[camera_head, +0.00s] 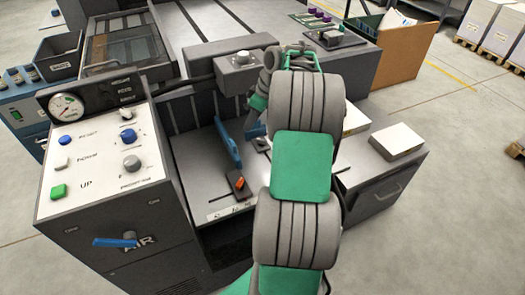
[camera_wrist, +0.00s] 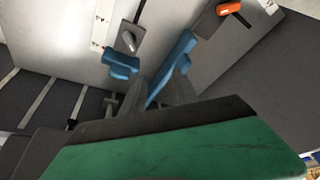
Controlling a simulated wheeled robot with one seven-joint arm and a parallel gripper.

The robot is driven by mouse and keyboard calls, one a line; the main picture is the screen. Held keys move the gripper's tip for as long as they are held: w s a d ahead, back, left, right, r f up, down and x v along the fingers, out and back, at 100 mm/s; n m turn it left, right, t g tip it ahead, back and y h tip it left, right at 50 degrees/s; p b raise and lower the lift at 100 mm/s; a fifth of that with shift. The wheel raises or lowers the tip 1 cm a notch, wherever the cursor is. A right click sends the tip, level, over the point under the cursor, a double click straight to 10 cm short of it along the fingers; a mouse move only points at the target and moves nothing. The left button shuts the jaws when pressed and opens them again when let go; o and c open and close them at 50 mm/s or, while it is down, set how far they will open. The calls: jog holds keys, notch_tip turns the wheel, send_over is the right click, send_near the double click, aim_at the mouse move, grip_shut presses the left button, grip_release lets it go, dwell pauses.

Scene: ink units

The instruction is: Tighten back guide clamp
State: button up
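The back guide clamp is a dark block with a pale grey lever (camera_wrist: 129,40), just beyond my fingertips in the wrist view. In the head view, its dark block (camera_head: 262,145) shows beside my arm. A second clamp with an orange lever (camera_wrist: 229,9) is at the top right of the wrist view; it sits nearer the front in the head view (camera_head: 238,184).
A control panel (camera_head: 100,165) with a gauge, knobs and buttons stands left of the plate. A grey cabinet (camera_head: 385,190) with a white block (camera_head: 397,140) is at right. A grey box with a knob (camera_head: 238,62) rises behind the plate. Open floor lies at right.

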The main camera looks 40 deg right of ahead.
send_near(262, 140)
jog(key=f, duration=0.1)
jog(key=shift+n, duration=0.4)
jog(key=b+x, duration=0.1)
jog(key=x, duration=0.3)
jog(key=b+x, duration=0.1)
jog(key=x, duration=0.2)
jog(key=shift+w+a+f, duration=0.1)
jog(key=shift+w+f, duration=0.15)
jog(key=shift+w, duration=0.1)
jog(key=shift+c, duration=0.6)
grip_shut()
